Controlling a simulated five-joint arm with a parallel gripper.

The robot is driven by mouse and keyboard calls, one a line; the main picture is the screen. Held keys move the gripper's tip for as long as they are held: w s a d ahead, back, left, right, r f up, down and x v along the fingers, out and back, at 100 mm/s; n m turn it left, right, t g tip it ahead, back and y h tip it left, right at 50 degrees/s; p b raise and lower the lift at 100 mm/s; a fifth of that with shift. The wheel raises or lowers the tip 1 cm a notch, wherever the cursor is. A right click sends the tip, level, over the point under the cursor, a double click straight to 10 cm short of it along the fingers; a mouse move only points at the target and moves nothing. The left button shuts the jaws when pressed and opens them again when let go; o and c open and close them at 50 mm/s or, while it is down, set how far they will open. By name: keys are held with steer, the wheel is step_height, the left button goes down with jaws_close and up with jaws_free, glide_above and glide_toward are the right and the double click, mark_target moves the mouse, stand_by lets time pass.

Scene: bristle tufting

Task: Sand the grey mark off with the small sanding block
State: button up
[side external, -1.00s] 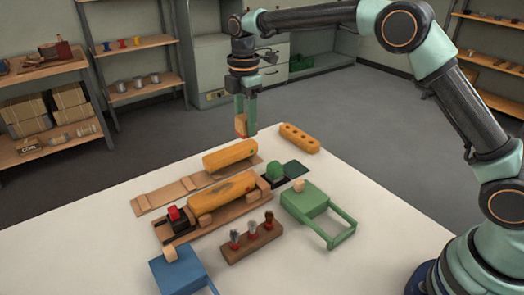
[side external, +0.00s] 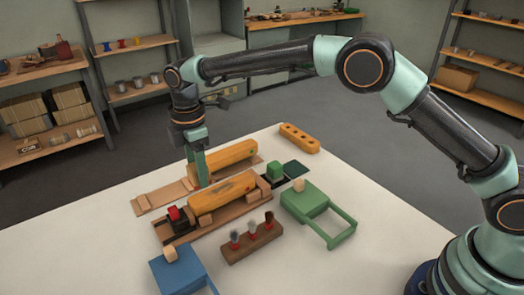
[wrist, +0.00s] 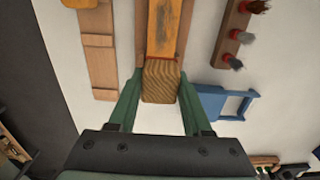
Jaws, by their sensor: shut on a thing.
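My gripper (side external: 200,180) is shut on the small sanding block (wrist: 160,82), a tan wood-grained block seen between the green fingers in the wrist view. In the side view the fingers hide it. The gripper is above the left end of the near orange bar (side external: 232,190), which also shows in the wrist view (wrist: 162,25). I cannot tell whether the block touches the bar. A dark, greyish patch (side external: 224,186) is on the near bar, to the right of the gripper. The bar lies in a brown wooden tray (side external: 205,229).
The far orange bar (side external: 233,152) sits on a lighter board (side external: 160,194) behind. A red-topped clamp (side external: 174,213) is at the tray's left end. The brush rack (side external: 250,244), blue stand (side external: 176,272) and green stand (side external: 305,201) are in front. The table's right front is clear.

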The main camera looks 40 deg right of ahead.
mark_target(203, 198)
steer(key=shift+f, duration=2)
steer(key=shift+d+f, duration=0.55)
steer(key=shift+f, duration=0.05)
jaws_close()
steer(key=shift+d, duration=4.9)
steer(key=shift+a, duration=5.5)
steer(key=shift+r, duration=4.1)
